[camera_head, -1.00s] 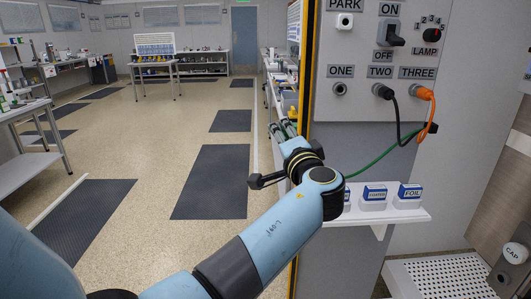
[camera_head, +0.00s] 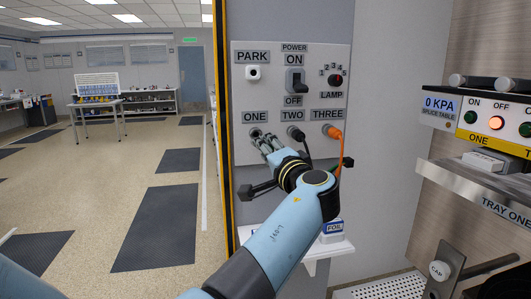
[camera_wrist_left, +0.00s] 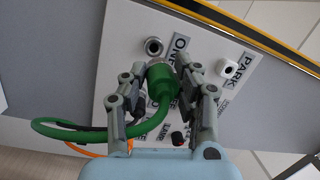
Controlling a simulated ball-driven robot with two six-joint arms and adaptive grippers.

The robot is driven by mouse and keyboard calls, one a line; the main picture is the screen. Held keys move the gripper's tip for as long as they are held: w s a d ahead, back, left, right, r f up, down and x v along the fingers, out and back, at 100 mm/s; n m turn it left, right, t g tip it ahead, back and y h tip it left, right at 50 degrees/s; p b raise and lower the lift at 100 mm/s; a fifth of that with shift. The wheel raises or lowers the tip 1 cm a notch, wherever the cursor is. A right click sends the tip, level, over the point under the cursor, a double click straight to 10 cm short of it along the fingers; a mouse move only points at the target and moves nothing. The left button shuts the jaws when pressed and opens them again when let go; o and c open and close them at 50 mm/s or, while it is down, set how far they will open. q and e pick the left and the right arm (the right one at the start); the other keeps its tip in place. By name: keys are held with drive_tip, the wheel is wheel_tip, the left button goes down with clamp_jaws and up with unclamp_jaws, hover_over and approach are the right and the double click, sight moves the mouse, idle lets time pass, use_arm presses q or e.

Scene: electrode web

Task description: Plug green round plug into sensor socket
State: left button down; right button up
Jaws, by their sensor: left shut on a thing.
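My left gripper (camera_wrist_left: 160,98) is shut on the green round plug (camera_wrist_left: 160,88), whose green cable (camera_wrist_left: 60,130) loops off to the left in the wrist view. In the head view, the gripper (camera_head: 270,145) is in front of the panel's lower left, beside the round socket under label ONE (camera_head: 255,132). The wrist view shows that empty socket (camera_wrist_left: 153,46) just beyond the plug's metal nose, apart from it in the picture. I cannot tell the depth gap. No label reading "sensor" is legible. My right gripper is not in view.
A black plug (camera_head: 295,132) sits under TWO and an orange plug (camera_head: 333,131) under THREE, their cables hanging beside the gripper. The white PARK socket (camera_head: 253,72), ON/OFF switch (camera_head: 295,80) and lamp dial (camera_head: 335,82) are above. A shelf (camera_head: 320,249) juts out below.

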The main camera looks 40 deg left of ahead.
use_arm(q)
drive_tip(key=shift+w+f+b+x, duration=0.15)
drive_tip(key=shift+b+x, duration=0.45)
drive_tip(key=shift+x, duration=0.55)
drive_tip(key=shift+w+f+b+x, duration=0.15)
drive_tip(key=shift+b+x, duration=0.4)
drive_tip(key=shift+x, duration=0.55)
drive_tip(key=shift+w+a+r, duration=0.2)
drive_tip(key=shift+w+a, duration=0.1)
drive_tip(key=shift+w, duration=0.1)
drive_tip(key=shift+b, duration=0.8)
drive_tip(key=shift+b+x, duration=1)
drive_tip(key=shift+x, duration=0.4)
drive_tip(key=c, duration=0.9)
unclamp_jaws()
drive_tip(key=shift+w+d, duration=0.1)
drive_tip(key=shift+w, duration=0.1)
drive_tip(key=shift+f, duration=0.1)
drive_tip(key=v, duration=0.7)
drive_tip(key=shift+s+d, duration=0.15)
drive_tip(key=shift+d, duration=0.1)
